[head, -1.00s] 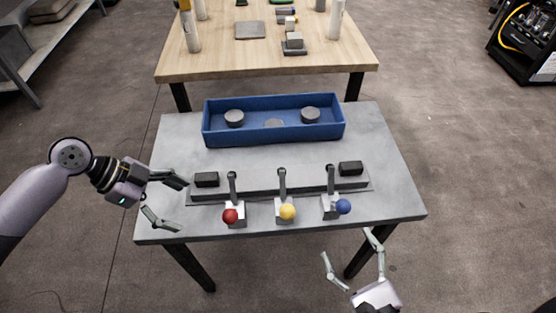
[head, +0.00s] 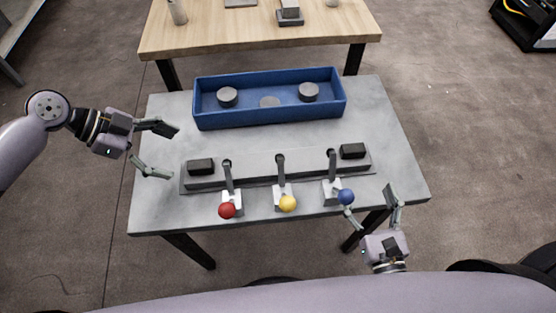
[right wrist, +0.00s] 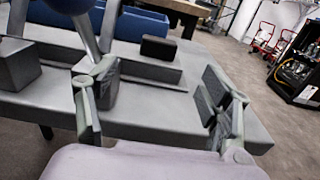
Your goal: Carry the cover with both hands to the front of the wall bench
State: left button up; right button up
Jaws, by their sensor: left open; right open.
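The cover, seemingly the long grey bar (head: 255,165) with a black block on top near each end, lies on the grey table (head: 165,215). The left black block (head: 201,166) and right black block (head: 352,151) show in the head view. Three levers with a red ball (head: 227,210), yellow ball (head: 288,203) and blue ball (head: 346,196) stand along its front edge, their arms reaching over it. My left gripper (head: 172,152) is open and empty, left of the bar. My right gripper (head: 368,199) is open and empty at the table's front right edge, beside the blue ball.
A blue bin (head: 270,117) with several grey discs stands behind the bar. A wooden bench (head: 260,38) is beyond the table, with items on it. A dark rack (right wrist: 297,75) stands at the right in the right wrist view. Floor is open right of the table.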

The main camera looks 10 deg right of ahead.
aim_at(214, 166)
pick_arm(q)
jog(key=x, duration=1.3)
jog(key=shift+w, duration=0.1)
pick_arm(e)
jog(key=w, duration=1.3)
pick_arm(q)
jog(key=shift+c, duration=0.3)
pick_arm(e)
jog(key=shift+c, duration=0.3)
pick_arm(q)
jog(key=c, duration=1.7)
pick_arm(e)
grip_shut()
